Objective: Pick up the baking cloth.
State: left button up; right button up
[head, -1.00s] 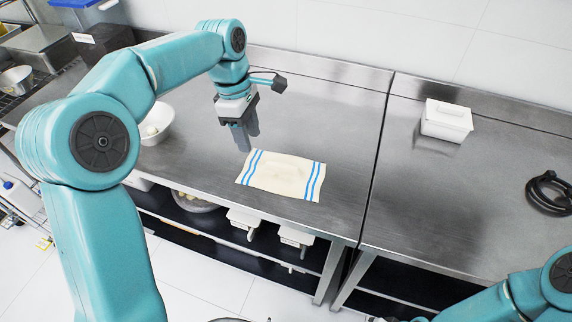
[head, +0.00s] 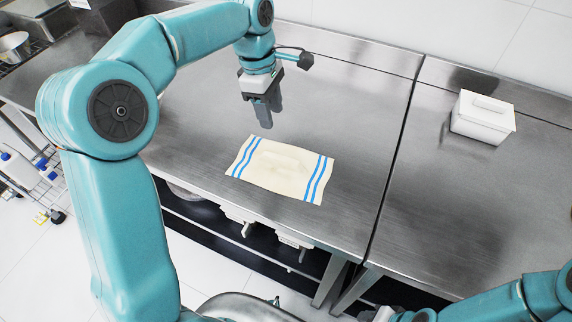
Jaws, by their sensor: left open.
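The baking cloth (head: 277,170) is cream with blue stripes at both ends. It lies spread on the steel table (head: 320,105) near its front edge, with a low bump in its middle. My left gripper (head: 268,118) is open and empty, pointing down above the table just behind the cloth, apart from it. My right arm (head: 500,302) shows at the lower right; its gripper cannot be made out.
A white lidded box (head: 483,117) stands on the second steel table at the right. A seam divides the two tables. A metal bowl (head: 14,46) is at the far left. The table right of the cloth is clear.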

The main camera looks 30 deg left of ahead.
pick_arm(q)
send_over(281, 159)
jog(key=a, duration=0.1)
notch_tip(281, 159, down, 9)
jog(key=shift+s+a+r, duration=0.1)
jog(key=shift+a, duration=0.05)
jog(key=shift+s+f, duration=0.1)
jog(key=shift+f, duration=0.5)
jog(key=f, duration=0.1)
jog(key=f+p, duration=0.1)
jog(key=f, duration=0.1)
jog(key=d+f, duration=0.1)
jog(key=f, duration=0.1)
jog(key=shift+w, duration=0.3)
jog(key=shift+s+r, duration=0.1)
jog(key=shift+s, duration=0.1)
jog(key=shift+w, duration=0.15)
grip_shut()
